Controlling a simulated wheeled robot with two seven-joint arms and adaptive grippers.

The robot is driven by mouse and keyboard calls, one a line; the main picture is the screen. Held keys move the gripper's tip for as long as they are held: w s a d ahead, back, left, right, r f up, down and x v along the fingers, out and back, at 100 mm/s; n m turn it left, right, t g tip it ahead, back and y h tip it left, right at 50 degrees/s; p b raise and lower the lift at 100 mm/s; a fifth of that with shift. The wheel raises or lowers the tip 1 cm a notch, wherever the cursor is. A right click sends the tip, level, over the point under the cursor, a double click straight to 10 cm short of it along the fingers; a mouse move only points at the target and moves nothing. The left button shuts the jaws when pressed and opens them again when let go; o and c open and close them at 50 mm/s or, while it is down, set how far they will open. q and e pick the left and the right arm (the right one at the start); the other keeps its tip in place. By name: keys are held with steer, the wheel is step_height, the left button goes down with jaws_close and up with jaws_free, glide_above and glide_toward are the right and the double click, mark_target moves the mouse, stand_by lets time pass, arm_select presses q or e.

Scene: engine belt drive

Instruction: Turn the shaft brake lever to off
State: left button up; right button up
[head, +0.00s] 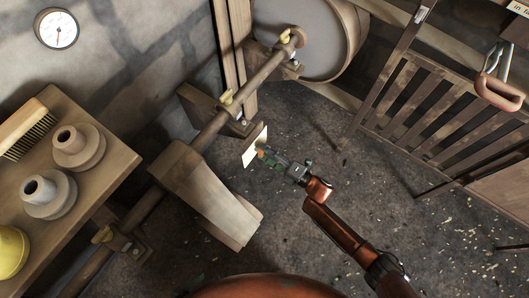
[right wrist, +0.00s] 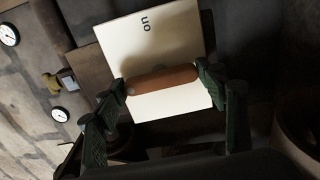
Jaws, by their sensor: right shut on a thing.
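The shaft brake lever shows in the right wrist view as a rounded orange-brown handle (right wrist: 162,79) lying across a white plate (right wrist: 182,38). The word "on" is printed near one end of the plate; no other word is readable. My right gripper (right wrist: 165,86) has its green fingers at the two ends of the handle and is shut on it. In the head view the white plate (head: 254,148) stands beside the shaft, and my right gripper (head: 264,155) reaches it from the lower right. The handle is mostly hidden there by the fingers. My left gripper is not in view.
A long shaft (head: 224,114) with yellow-capped bearings runs diagonally to a large pulley (head: 305,35). A bench (head: 95,185) with a brush and pulleys is at left, a slatted gate (head: 435,110) at right.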

steer(key=shift+f, duration=0.1)
stand_by(0.3)
steer(key=o, duration=1.2)
steer(key=shift+c, duration=0.2)
steer(key=v, duration=1.2)
